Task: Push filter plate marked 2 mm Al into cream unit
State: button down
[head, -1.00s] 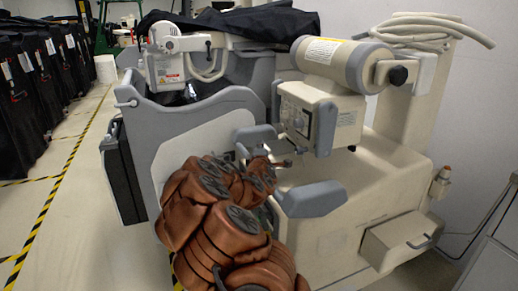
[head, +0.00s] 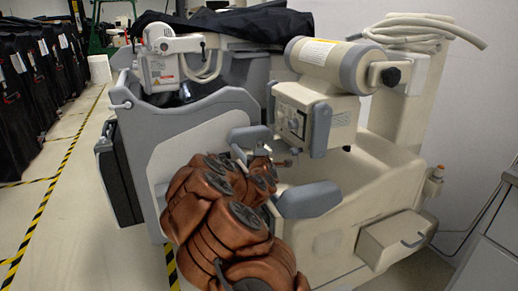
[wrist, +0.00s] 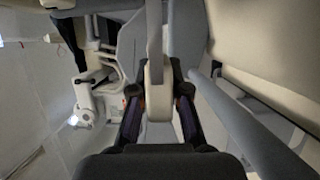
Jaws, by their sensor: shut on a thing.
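The cream unit (head: 317,115) is a boxy head with a dial, below a cream cylinder on a large cream cart. My gripper (wrist: 158,100) is shut on a cream, round-ended piece (wrist: 155,75), with a finger on each side. A narrow grey bar runs up from this piece in the wrist view. I see no marking on it and cannot confirm that it is the filter plate marked 2 mm Al. In the head view my copper arm reaches up to just left of and below the unit; the grasp there is too small and hidden to tell.
A grey rounded rest (head: 309,199) sticks out below the unit, and a second grey pad (head: 250,137) lies left of it. A grey cart (head: 190,110) with a white head (head: 165,60) stands close behind. Free floor (head: 75,190) lies left.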

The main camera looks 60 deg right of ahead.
aim_at(268, 146)
jog(key=shift+s+d+p, duration=0.25)
jog(key=shift+s+d, duration=0.2)
jog(key=shift+d, duration=0.2)
jog(key=shift+s+d+p, duration=0.25)
jog(key=shift+s+d, duration=0.2)
jog(key=shift+d, duration=0.2)
jog(key=shift+w, duration=0.1)
jog(key=shift+w+a+b, duration=0.7)
jog(key=shift+a+b, duration=0.2)
jog(key=shift+a, duration=0.15)
jog(key=shift+w+a+b, duration=0.65)
jog(key=shift+a+b, duration=0.25)
jog(key=shift+a, duration=0.1)
jog(key=shift+a, duration=0.1)
jog(key=shift+b, duration=0.45)
dwell(1.3)
jog(key=shift+s+d+p, duration=0.55)
jog(key=shift+s+d, duration=0.1)
jog(key=shift+d, duration=0.35)
jog(key=shift+s+d+p, duration=0.5)
jog(key=shift+s+d, duration=0.15)
jog(key=shift+d, duration=0.3)
dwell(0.8)
